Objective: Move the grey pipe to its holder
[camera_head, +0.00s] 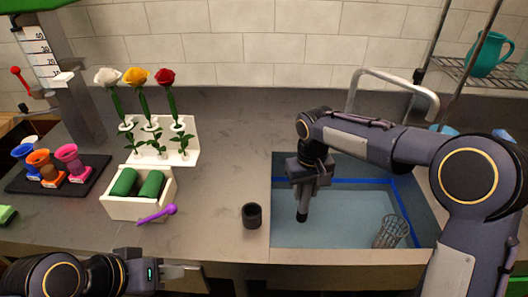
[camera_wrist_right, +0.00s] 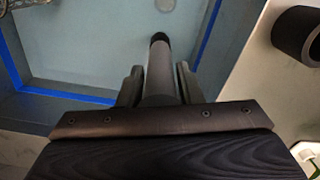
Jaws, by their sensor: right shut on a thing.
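The grey pipe (camera_wrist_right: 158,75) is between the two fingers of my right gripper (camera_wrist_right: 158,88), with its dark end pointing away from the wrist. In the head view my right gripper (camera_head: 305,184) holds the pipe (camera_head: 302,212) over the left part of the sink, its dark end hanging down. A short dark open cylinder (camera_head: 252,215), which looks like the holder, stands upright on the counter left of the sink. It also shows in the right wrist view (camera_wrist_right: 291,36), apart from the pipe. My left gripper (camera_head: 184,275) is low at the front edge; its fingers are not clear.
The sink (camera_head: 340,232) has a wire basket (camera_head: 391,232) in it and a faucet (camera_head: 395,82) behind. A white box (camera_head: 118,207) with green rolls, a purple tool (camera_head: 157,214) and a white flower stand (camera_head: 190,156) are at left. Counter between box and cylinder is clear.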

